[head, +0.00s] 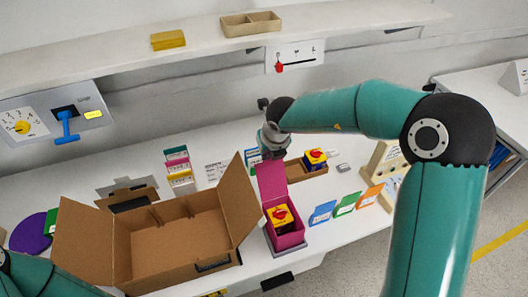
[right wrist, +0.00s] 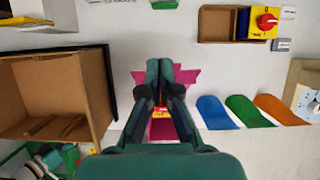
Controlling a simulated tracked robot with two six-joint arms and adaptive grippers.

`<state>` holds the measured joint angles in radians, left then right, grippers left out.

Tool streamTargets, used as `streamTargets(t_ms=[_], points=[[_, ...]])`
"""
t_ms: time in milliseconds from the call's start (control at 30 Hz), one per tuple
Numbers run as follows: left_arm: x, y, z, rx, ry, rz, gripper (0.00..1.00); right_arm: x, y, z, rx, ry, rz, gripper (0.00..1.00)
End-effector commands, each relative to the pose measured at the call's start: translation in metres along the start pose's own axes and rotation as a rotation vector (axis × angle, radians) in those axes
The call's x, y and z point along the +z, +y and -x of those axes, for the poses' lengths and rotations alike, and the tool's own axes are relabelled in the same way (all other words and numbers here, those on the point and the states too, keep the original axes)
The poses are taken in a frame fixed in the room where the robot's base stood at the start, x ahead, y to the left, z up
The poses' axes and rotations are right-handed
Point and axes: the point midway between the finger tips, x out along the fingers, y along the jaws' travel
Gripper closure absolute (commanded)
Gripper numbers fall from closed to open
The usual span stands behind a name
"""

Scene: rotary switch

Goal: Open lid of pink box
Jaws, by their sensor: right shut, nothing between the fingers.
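The pink box (head: 288,238) stands on the white table right of the large cardboard box. Its pink lid (head: 271,178) is raised and stands roughly upright at the box's back edge. A yellow switch block with a red knob (head: 281,214) shows inside the open box. My right gripper (head: 272,154) is shut and empty, at the top edge of the lid; I cannot tell whether it touches. In the right wrist view, its closed fingers (right wrist: 158,70) cover part of the pink lid (right wrist: 188,77) and box. My left gripper is out of view; only part of that arm shows.
An open cardboard box (head: 175,245) stands close on the left, its flap beside the pink lid. Blue, green and orange cards (head: 345,205) stand on the right. A small tray (head: 308,170) with another red-knobbed switch is behind. A shelf (head: 200,45) runs above.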

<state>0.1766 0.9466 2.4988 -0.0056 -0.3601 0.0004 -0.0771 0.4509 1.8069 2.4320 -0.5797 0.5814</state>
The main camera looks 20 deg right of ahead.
Motion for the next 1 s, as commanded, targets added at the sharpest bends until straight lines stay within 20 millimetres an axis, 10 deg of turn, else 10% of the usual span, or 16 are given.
streamTargets(t_ms=[1000], points=[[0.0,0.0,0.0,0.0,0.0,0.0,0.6,0.003,-0.005,0.019,-0.004,0.0,-0.01,1.0]])
